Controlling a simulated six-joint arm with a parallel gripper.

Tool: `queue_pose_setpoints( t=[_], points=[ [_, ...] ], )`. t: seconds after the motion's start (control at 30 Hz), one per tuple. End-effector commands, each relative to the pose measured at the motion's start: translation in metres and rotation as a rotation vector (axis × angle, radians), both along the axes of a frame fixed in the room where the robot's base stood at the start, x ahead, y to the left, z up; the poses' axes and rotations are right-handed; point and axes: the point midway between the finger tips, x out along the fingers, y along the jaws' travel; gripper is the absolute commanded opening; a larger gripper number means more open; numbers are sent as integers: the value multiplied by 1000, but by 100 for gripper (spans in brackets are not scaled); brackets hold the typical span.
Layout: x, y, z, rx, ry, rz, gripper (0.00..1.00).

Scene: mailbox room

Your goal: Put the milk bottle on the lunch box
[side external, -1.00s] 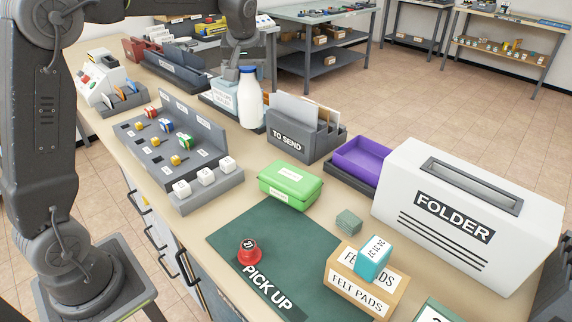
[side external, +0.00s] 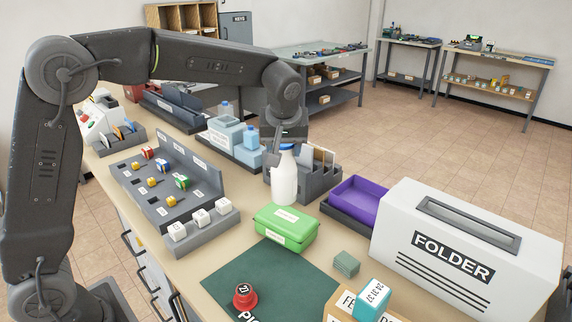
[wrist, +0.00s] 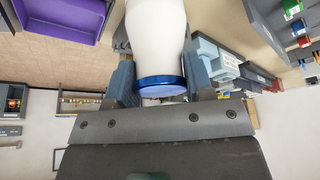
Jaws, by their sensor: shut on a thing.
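The milk bottle (side external: 284,181) is white with a blue cap. My gripper (side external: 288,146) is shut on its top end and holds it upright, just behind the lunch box in the side view. In the wrist view my gripper (wrist: 160,85) has its fingers on both sides of the bottle (wrist: 157,35) near the blue cap. The lunch box (side external: 287,229) is green with white labels and lies closed on the table. In the side view the bottle's base shows just above and behind the lunch box lid; the exact gap cannot be told.
A grey letter holder (side external: 318,180) stands behind the bottle. A purple tray (side external: 357,200) and the white folder box (side external: 465,240) are to the right. A grey block rack (side external: 172,200) is to the left.

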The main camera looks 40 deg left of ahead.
Motion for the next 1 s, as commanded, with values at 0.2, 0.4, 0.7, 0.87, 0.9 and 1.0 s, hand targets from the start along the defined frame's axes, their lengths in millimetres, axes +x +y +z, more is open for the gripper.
queue_pose_setpoints(
  t=[0.2, 0.4, 0.7, 0.87, 0.9, 1.0],
  points=[
    [3, -5, -14, 0, -1, 1, 0],
    [3, -4, -39, 0, -2, 1, 0],
    [3, -4, -42, 0, -4, 0, 0],
    [3, -4, -45, 0, -3, 0, 0],
    [3, -4, -47, 0, -3, 0, 0],
    [3, -4, -49, 1, -4, 0, 0]
  ],
)
